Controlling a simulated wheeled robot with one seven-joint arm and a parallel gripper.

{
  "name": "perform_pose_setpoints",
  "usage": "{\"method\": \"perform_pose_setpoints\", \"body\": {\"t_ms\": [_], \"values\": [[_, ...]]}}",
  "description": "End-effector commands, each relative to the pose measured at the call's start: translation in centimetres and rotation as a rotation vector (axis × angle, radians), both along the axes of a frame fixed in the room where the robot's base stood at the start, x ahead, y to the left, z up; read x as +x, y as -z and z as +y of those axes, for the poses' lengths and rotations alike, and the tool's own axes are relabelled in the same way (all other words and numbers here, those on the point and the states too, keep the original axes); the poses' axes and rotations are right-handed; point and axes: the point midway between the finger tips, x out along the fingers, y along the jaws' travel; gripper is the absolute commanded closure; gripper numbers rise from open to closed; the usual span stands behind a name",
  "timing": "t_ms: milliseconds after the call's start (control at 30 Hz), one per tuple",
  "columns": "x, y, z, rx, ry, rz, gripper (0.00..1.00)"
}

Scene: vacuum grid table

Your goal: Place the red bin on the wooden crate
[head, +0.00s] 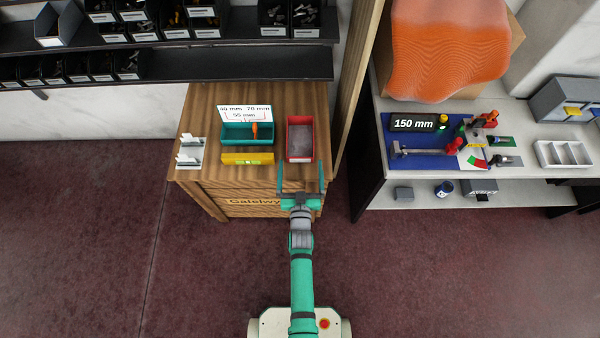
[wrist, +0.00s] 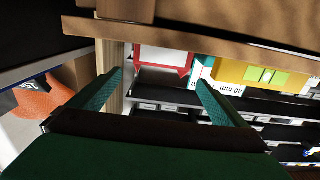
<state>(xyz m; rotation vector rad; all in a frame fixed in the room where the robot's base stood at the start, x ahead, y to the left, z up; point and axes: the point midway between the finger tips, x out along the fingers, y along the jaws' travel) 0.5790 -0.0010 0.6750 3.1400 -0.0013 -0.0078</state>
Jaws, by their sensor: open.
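The red bin (head: 300,143) sits on the right part of the top of the wooden crate (head: 292,97), close to its front edge. It looks empty, with a grey inside. My gripper (head: 301,166) is open and empty at the crate's front edge, just in front of the bin, with one finger toward each side of it. In the wrist view the red bin (wrist: 165,60) shows beyond and between the fingers of my gripper (wrist: 160,78), partly hidden by the brown wooden edge. I cannot tell whether a finger touches the bin.
Left of the bin stand a teal bin (head: 234,133), a yellow box (head: 247,158) and white holders (head: 190,153). A wooden post (head: 356,85) rises close on the right. Black shelves (head: 230,64) with dark bins hang behind. A white workbench (head: 520,110) stands right.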

Motion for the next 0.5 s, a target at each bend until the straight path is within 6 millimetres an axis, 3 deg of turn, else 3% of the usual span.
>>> {"method": "perform_pose_setpoints", "body": {"t_ms": [233,500], "values": [[-9.3,-0.7,-0.4,-0.009,-0.006,0.049,0.03],[-19.8,-4.5,-0.7,-0.014,-0.006,0.108,0.03]]}}
